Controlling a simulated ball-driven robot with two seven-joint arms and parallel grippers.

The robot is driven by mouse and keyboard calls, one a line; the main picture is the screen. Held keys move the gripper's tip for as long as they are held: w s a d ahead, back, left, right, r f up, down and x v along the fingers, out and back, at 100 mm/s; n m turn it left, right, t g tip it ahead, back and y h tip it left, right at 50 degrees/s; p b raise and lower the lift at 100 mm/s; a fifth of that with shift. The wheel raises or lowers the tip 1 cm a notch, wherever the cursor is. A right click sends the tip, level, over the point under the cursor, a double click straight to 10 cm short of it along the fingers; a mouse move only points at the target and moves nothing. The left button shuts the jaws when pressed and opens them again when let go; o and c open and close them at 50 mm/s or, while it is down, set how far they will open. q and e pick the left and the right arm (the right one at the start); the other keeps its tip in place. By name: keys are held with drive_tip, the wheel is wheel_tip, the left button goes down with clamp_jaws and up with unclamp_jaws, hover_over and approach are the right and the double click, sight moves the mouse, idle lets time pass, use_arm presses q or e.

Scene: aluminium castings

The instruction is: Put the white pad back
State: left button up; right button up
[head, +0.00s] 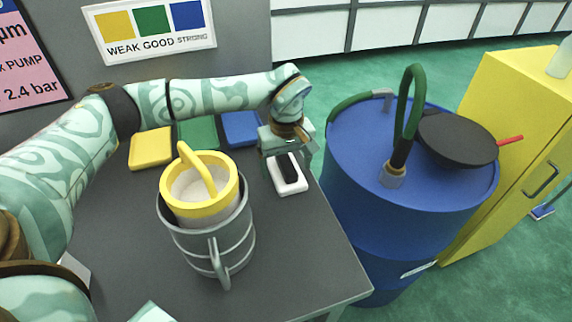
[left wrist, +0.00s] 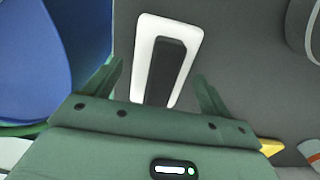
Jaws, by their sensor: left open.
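The white pad (head: 292,187) lies on the grey table near its right edge, with a black block-shaped grip on top. In the left wrist view the white pad (left wrist: 146,50) sits just beyond the fingers, with its black grip (left wrist: 168,66) roughly between their lines. My left gripper (head: 283,154) is open and empty, pointing down at the rear end of the pad. The left wrist view shows its two fingers (left wrist: 158,74) spread apart, one on each side of the grip. The exact height gap is hard to tell. My right gripper is not in view.
A metal jug (head: 207,245) with a yellow-rimmed insert (head: 203,208) stands left of the pad. Yellow (head: 151,148), green (head: 198,133) and blue (head: 240,128) pads or mats lie along the back. A blue drum (head: 400,185) with a hose stands close beyond the table's right edge.

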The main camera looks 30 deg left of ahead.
sight(286, 161)
use_arm(q)
wheel_tip(286, 161, up, 12)
drive_tip(key=p, duration=0.3)
drive_tip(key=shift+f+p, duration=0.15)
drive_tip(key=shift+p, duration=0.15)
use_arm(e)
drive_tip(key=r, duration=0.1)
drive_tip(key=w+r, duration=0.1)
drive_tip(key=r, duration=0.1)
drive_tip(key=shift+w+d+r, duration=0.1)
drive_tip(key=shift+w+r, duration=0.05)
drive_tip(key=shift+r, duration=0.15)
